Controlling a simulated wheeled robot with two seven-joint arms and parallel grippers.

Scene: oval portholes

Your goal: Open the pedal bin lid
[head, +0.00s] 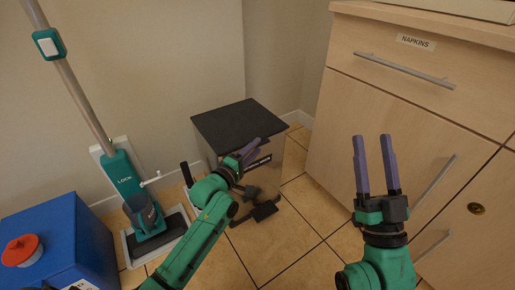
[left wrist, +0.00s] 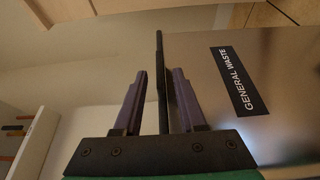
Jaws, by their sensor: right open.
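The pedal bin is a boxy metal bin with a flat black lid (head: 238,122), which looks closed in the head view. A black pedal (head: 265,211) sticks out low at its front. My left gripper (head: 252,150) is at the lid's front edge. In the left wrist view the lid shows edge-on (left wrist: 160,85) between the two purple fingers, with a small gap on each side. The metal front (left wrist: 280,75) with its GENERAL WASTE label (left wrist: 238,82) is beside the fingers. My right gripper (head: 375,165) is open and empty, pointing up in front of the cabinet.
A wooden cabinet (head: 400,115) with a NAPKINS drawer stands on the right. A teal floor cleaner (head: 128,185) leans at the left, beside a blue box (head: 60,240) with a red cap. Tiled floor (head: 285,240) is clear between the bin and the cabinet.

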